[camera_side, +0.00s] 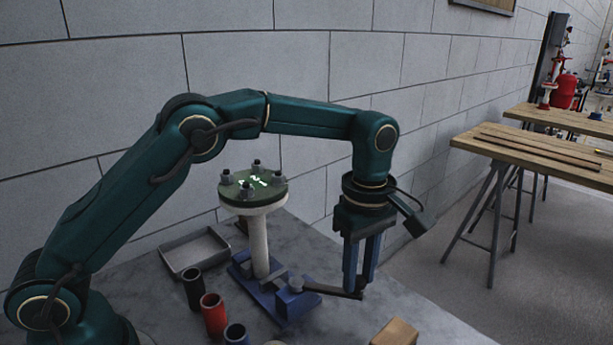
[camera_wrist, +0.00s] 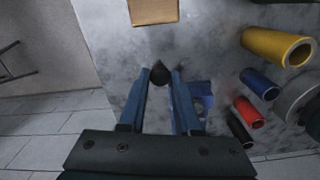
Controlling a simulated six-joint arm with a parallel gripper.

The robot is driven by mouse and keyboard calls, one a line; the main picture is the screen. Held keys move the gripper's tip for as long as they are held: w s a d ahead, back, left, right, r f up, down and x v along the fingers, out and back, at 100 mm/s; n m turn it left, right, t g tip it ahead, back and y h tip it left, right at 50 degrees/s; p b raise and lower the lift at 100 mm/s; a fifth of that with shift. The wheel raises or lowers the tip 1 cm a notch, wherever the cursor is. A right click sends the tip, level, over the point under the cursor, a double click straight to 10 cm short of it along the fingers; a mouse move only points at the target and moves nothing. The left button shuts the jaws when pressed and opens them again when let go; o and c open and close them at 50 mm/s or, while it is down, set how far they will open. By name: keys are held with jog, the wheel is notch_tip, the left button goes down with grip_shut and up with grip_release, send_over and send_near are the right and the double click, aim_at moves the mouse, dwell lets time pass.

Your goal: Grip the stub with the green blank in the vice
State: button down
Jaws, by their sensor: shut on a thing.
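The stub (camera_side: 258,242) is a white flanged pipe standing upright in the blue vice (camera_side: 292,303). The green blank (camera_side: 250,186) lies flat on its top flange, with several grey bolts around the rim and light markings. A dark handle (camera_side: 328,290) sticks out from the vice to the right. My gripper (camera_side: 358,288) points down and is shut on the handle's end, right of the stub. In the wrist view, the handle's dark end (camera_wrist: 160,76) sits between my fingertips. Part of the blue vice (camera_wrist: 204,98) shows beside the right finger. Whether the jaws touch the stub I cannot tell.
A grey metal tray (camera_side: 197,252) lies behind left. Black (camera_side: 193,287), red (camera_side: 214,314) and blue (camera_side: 236,334) sleeves stand at the front left; a yellow one (camera_wrist: 278,47) shows in the wrist view. A wooden block (camera_side: 396,332) lies at the front right.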

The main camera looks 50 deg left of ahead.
jog(key=shift+w+a+r+n, duration=0.1)
jog(key=shift+w+a+n, duration=0.15)
jog(key=shift+n, duration=0.15)
jog(key=c, duration=0.6)
grip_release()
jog(key=shift+r, duration=2.55)
